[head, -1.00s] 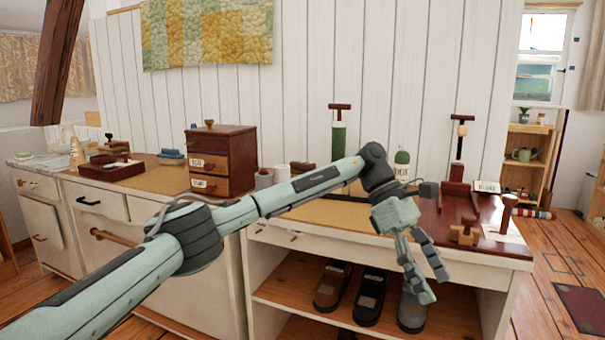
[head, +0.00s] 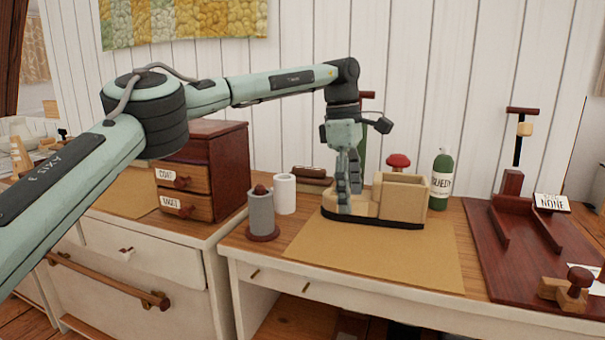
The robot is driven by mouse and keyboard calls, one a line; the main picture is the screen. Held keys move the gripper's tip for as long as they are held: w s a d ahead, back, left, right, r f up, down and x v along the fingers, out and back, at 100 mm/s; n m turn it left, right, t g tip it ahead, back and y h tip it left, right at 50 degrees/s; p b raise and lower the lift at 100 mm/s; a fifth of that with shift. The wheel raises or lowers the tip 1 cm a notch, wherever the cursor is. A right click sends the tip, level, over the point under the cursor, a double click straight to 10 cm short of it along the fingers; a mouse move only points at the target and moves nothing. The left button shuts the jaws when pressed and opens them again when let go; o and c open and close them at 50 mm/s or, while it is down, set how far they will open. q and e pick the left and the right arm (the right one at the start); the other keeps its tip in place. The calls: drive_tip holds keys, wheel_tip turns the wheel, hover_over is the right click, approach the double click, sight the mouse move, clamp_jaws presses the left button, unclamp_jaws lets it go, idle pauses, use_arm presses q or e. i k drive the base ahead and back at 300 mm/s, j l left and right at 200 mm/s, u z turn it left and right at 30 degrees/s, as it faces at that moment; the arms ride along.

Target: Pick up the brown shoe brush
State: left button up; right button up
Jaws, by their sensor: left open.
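My left gripper (head: 346,203) hangs pointing down at the middle of the workbench, seen nearly edge-on, jaws open. Its fingers overlap the left part of a tan wooden caddy (head: 405,196) with a dark base; I cannot tell whether they touch it. A dark brown, brush-like block (head: 312,174) lies at the back of the bench by the wall, left of the gripper and apart from it. It is small here, and I cannot be sure it is the brown shoe brush. My right gripper is out of view.
A grey cylinder (head: 261,214) and white cup (head: 285,194) stand left of the caddy; a green bottle (head: 441,180) stands right. A drawer box (head: 225,165) is further left, a dark red wooden stand (head: 490,232) at right. The tan mat (head: 375,265) in front is clear.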

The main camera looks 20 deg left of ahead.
sight(308, 180)
drive_tip(key=i+j, duration=0.9)
